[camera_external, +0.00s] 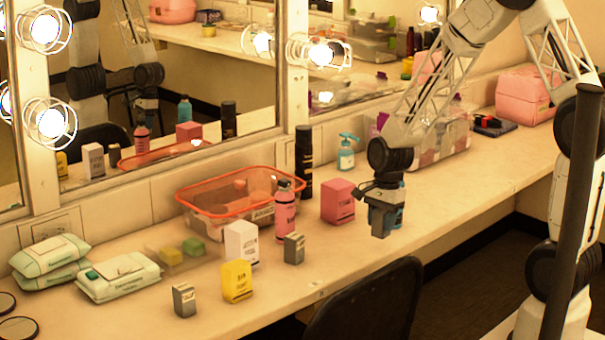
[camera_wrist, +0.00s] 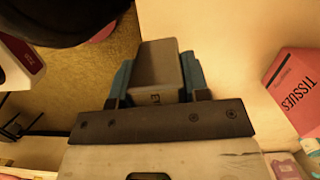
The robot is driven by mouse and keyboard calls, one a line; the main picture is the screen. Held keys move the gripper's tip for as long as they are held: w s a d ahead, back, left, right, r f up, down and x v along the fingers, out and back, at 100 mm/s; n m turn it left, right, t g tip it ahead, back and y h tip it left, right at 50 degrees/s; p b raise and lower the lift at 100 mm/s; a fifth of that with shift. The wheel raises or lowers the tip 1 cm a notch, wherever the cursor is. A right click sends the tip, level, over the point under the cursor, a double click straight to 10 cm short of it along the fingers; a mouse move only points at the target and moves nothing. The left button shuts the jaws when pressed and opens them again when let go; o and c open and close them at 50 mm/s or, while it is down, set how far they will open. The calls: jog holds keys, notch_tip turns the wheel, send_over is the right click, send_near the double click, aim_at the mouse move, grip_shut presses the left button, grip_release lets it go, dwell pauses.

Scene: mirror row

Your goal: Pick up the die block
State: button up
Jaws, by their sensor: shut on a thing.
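My gripper (camera_external: 387,207) is shut on a small grey block (camera_external: 380,221) and holds it in the air near the counter's front edge. In the wrist view the grey block (camera_wrist: 158,68) sits between the two blue fingers, with a dark mark on the side facing me that I cannot read clearly. I cannot tell from its marks whether it is the die block. Two similar small grey blocks stand upright on the counter, one near the front (camera_external: 184,300) and one beside the pink bottle (camera_external: 294,248). A yellow block (camera_external: 237,282) and a white box (camera_external: 241,243) stand between them.
A pink tissue box (camera_external: 338,201) stands left of my gripper and shows in the wrist view (camera_wrist: 295,92). Behind are an orange-rimmed basket (camera_external: 196,210), a black can (camera_external: 304,165) and a mirror. A dark chair (camera_external: 375,300) stands in front.

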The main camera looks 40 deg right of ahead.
jog(key=s, duration=0.7)
jog(key=shift+r, duration=0.35)
jog(key=shift+d, duration=0.1)
dwell(0.4)
notch_tip(320, 180, up, 16)
jog(key=w+d+m, duration=0.1)
jog(key=w+d, duration=2.1)
jog(key=d, duration=0.4)
notch_tip(320, 180, down, 11)
jog(key=shift+d+r, duration=0.15)
jog(key=shift+d, duration=0.1)
